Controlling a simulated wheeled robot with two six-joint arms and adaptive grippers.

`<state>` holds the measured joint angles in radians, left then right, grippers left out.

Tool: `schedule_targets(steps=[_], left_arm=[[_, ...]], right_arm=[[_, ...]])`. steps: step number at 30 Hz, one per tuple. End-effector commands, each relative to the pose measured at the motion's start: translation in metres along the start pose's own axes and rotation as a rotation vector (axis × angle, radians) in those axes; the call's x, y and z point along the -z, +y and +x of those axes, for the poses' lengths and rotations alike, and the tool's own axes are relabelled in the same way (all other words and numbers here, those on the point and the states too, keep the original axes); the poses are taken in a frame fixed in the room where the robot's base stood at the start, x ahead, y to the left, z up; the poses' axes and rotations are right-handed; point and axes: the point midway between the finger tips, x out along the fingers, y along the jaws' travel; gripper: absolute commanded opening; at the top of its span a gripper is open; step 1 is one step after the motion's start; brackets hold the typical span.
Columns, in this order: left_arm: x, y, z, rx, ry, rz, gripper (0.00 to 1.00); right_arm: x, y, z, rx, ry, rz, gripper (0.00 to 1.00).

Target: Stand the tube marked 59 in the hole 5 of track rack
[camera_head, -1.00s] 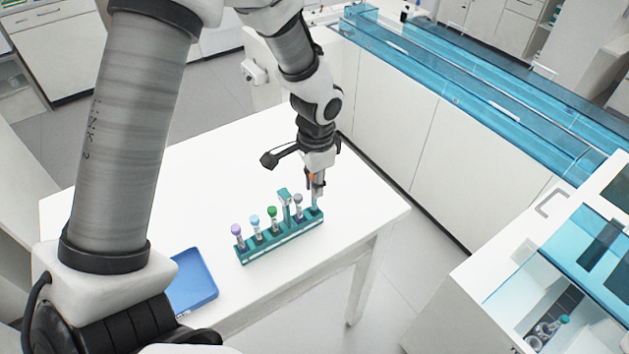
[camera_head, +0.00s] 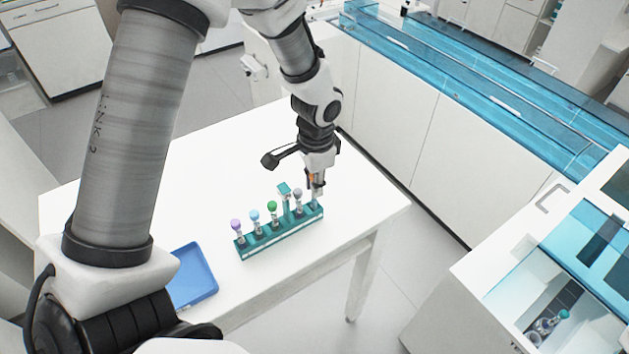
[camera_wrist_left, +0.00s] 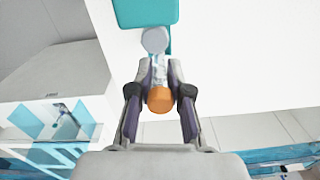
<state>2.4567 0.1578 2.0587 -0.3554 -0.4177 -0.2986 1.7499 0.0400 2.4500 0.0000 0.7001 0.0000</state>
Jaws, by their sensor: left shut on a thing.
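The teal track rack (camera_head: 280,236) stands on the white table, with a row of capped tubes in it. My left gripper (camera_head: 317,189) points down over the rack's right end, shut on an orange-capped tube (camera_head: 313,177). In the left wrist view the orange cap (camera_wrist_left: 159,99) sits between the two fingers (camera_wrist_left: 158,88). The tube's lower part is at the rack's right-end hole; I cannot tell how deep it sits. The number 59 and the hole numbers cannot be read. My right gripper is out of view.
Tubes with purple (camera_head: 236,225), blue (camera_head: 255,215), green (camera_head: 272,206) and grey (camera_head: 298,194) caps stand in the rack. A blue tray (camera_head: 193,277) lies at the table's front left. The table's back left is clear.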

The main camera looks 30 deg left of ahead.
Motion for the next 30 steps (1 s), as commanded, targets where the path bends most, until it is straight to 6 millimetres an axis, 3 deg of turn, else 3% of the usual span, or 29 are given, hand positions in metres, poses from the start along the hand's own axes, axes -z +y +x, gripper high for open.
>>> schedule_targets(steps=[29,30], left_arm=[[0.0,0.0,0.013,0.0,0.0,0.0,0.0],[0.0,0.0,0.013,0.0,0.0,0.0,0.32]], right_arm=[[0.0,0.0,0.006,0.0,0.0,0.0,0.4],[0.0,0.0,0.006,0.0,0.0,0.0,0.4]])
